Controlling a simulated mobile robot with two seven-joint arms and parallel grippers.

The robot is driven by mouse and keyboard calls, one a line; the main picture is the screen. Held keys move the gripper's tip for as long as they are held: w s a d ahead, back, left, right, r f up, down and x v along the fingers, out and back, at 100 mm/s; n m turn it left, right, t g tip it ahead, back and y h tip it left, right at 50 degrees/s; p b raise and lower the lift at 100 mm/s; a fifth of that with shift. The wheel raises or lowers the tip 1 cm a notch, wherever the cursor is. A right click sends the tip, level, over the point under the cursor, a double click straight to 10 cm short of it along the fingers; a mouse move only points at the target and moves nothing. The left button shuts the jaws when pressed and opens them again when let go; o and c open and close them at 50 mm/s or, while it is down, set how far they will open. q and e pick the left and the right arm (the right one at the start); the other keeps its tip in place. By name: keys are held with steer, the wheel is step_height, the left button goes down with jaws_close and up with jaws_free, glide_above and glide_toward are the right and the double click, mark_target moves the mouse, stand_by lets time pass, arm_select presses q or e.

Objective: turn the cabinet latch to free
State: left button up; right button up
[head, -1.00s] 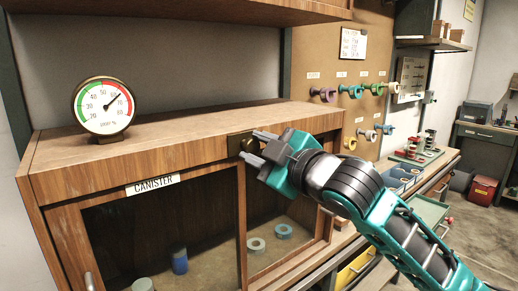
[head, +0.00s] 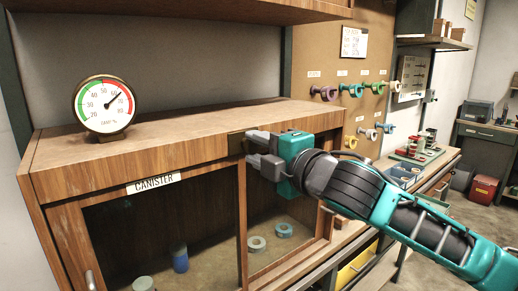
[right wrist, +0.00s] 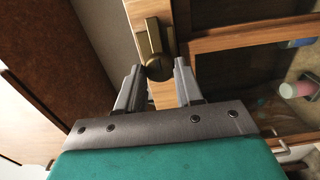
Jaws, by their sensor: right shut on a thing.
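The cabinet latch (head: 235,144) is a dark brass plate with a knob on the top front rail of the wooden cabinet (head: 110,157). In the right wrist view, the latch (right wrist: 153,38) shows a long plate with a bar and a round knob. My right gripper (head: 250,148) is at the latch, its fingers level and pointing left. In the right wrist view, the right gripper (right wrist: 158,72) has one finger on each side of the round knob, shut on it. The fingers hide most of the knob in the head view. My left gripper is not in view.
A round gauge (head: 104,106) stands on the cabinet top. Coloured tape rolls hang on the pegboard (head: 320,55) behind. The cabinet top beside the gauge is clear.

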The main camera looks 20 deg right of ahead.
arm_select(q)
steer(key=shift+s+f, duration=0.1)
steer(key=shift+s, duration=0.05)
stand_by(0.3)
arm_select(e)
steer(key=o, duration=1)
steer(key=shift+s, duration=0.1)
arm_select(q)
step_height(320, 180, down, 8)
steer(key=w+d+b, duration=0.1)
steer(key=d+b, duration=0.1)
steer(key=b, duration=1)
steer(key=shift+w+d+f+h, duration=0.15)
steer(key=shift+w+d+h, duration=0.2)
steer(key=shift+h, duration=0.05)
arm_select(e)
steer(key=v, duration=1.2)
steer(key=shift+s, duration=0.3)
steer(key=shift+d, duration=0.15)
